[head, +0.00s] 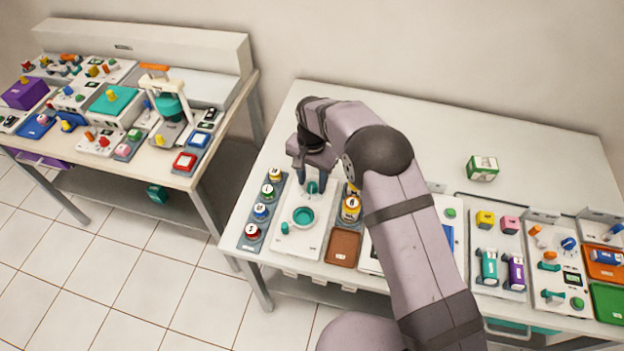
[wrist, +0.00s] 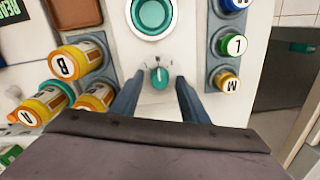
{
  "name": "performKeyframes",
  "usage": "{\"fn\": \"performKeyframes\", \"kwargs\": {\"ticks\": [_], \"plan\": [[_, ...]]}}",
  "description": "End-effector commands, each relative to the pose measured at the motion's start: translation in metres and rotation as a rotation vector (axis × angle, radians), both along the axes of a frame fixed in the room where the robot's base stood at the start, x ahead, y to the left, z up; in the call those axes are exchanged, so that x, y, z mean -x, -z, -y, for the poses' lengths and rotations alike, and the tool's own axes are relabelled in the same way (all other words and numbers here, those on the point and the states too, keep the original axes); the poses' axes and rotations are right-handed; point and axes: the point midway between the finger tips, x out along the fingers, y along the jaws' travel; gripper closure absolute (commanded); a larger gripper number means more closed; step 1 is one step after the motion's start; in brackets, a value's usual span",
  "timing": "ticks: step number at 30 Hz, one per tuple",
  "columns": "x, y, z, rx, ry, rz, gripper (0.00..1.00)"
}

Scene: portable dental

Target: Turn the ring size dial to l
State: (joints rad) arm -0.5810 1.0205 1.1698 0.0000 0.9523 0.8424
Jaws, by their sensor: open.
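The ring size dial (wrist: 159,75) is a small teal knob on a white panel (wrist: 205,60) in the wrist view. A thin pale mark on it points up toward the top of that picture. Small dark marks sit around its upper side, too small to read. My gripper (wrist: 159,80) is open, with one blue-grey finger on each side of the dial and a visible gap to it on both sides. In the head view my gripper (head: 311,176) reaches down over the dial (head: 312,187), which is partly hidden by the fingers.
A round teal cup (wrist: 152,14) sits on the same panel, beyond the dial. Capped jars lettered L (wrist: 233,45) and M (wrist: 228,82) stand in a rack to the right. A brown tray (head: 343,248) lies nearby.

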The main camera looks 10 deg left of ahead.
Motion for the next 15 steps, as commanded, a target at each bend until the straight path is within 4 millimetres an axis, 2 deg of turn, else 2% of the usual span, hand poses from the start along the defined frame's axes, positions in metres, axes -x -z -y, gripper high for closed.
{"fn": "performKeyframes", "kwargs": {"ticks": [4,12,13,15], "plan": [[-0.0001,0.0074,-0.0001,-0.001,0.0,0.001,0.59],[-0.0002,0.0091,-0.0001,-0.001,0.0,0.001,0.59],[-0.0002,0.0091,-0.0001,-0.001,0.0,0.001,0.62],[-0.0002,0.009,-0.0001,-0.001,0.0,0.001,0.79]]}}
